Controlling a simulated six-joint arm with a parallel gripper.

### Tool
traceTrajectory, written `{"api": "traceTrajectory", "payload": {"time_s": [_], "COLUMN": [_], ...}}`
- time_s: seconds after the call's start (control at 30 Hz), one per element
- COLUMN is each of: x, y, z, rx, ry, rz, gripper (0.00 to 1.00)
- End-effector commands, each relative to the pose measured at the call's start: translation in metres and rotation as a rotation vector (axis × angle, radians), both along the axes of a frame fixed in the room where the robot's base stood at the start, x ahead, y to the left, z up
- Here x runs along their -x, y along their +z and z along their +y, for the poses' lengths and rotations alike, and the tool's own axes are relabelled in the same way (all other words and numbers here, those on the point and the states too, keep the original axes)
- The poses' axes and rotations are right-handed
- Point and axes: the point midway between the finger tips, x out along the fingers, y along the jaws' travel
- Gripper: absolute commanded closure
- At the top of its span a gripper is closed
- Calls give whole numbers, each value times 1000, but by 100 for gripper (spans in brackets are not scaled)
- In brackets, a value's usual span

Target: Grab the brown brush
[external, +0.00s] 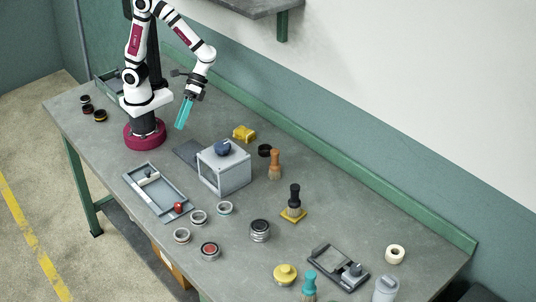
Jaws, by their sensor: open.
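The brown brush (275,164) stands upright on the table, just right of the grey box-shaped machine. My gripper (183,114) has teal fingers pointing down. It is in the air above the table at the upper left, well to the left of the brown brush and apart from it. The gripper is open and nothing shows between its fingers. A black brush (294,200) stands on a yellow base to the right of the brown one. A teal brush (309,287) stands at the bottom edge of the picture.
The grey machine with a blue knob (223,170) stands between my gripper and the brown brush. A yellow block (244,132) and a dark ring (265,150) lie behind it. A tray (157,191) and several metal rings are in front. A wall ledge (255,9) hangs above.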

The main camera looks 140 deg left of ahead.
Motion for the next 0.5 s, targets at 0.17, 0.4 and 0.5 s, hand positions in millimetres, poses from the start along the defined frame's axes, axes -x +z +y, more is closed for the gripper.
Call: {"api": "traceTrajectory", "payload": {"time_s": [0.17,0.4,0.5], "x": [-96,-102,-124], "y": [-49,-90,-100], "z": [159,259,253], "rx": [531,810,811], "ry": [983,1421,1423], "rz": [137,161,162], "gripper": [31,31,31]}}
